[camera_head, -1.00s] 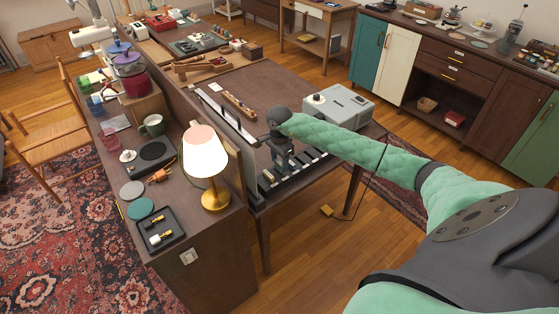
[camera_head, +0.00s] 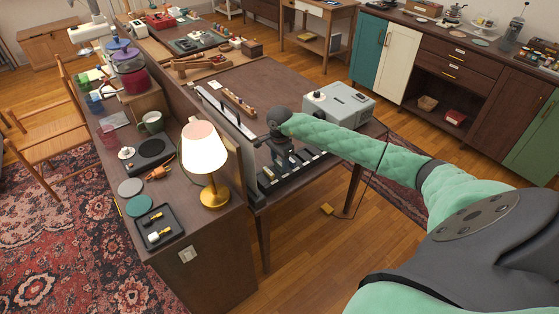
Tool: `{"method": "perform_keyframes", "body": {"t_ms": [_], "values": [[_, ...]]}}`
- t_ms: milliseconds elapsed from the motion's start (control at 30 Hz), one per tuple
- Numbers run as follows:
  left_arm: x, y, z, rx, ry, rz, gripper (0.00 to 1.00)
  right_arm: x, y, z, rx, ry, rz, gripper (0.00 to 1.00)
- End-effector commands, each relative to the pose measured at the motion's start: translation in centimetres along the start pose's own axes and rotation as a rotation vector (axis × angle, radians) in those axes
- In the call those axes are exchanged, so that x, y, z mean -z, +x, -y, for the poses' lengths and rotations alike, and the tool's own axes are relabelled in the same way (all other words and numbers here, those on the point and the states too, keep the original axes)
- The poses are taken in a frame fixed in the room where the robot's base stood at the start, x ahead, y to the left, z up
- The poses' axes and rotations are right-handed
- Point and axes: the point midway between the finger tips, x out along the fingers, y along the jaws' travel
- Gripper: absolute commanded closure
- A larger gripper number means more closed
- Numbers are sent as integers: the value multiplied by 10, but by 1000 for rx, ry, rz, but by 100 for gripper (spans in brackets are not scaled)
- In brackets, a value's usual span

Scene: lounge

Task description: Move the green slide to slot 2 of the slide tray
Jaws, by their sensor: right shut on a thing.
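My right gripper (camera_head: 281,160) points down over the near edge of the dark wooden table. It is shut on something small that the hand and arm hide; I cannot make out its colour. A long dark rack with pale blocks (camera_head: 313,156) lies under and beside the gripper along the table edge; it looks like the slide tray, but its slot numbers are too small to read. I cannot pick out the green slide. My left gripper is not in view.
A grey projector-like box (camera_head: 339,104) stands behind my right forearm. A narrow wooden rack (camera_head: 239,104) of small items lies farther back. A partition and a lit lamp (camera_head: 205,152) stand left of the gripper. The table's middle (camera_head: 270,83) is clear.

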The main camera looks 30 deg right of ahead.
Motion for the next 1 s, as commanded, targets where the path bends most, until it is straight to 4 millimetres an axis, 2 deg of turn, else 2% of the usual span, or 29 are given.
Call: {"method": "perform_keyframes", "body": {"t_ms": [633, 667, 767, 800, 1000], "values": [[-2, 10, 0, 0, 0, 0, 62, 0, 11, 0, 0, 0, 0, 71], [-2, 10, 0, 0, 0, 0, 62, 0, 11, 0, 0, 0, 0, 48], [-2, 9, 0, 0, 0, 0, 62, 0, 10, 0, 0, 0, 0, 29], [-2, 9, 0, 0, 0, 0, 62, 0, 10, 0, 0, 0, 0, 25], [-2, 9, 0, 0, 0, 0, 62, 0, 10, 0, 0, 0, 0, 25]]}}
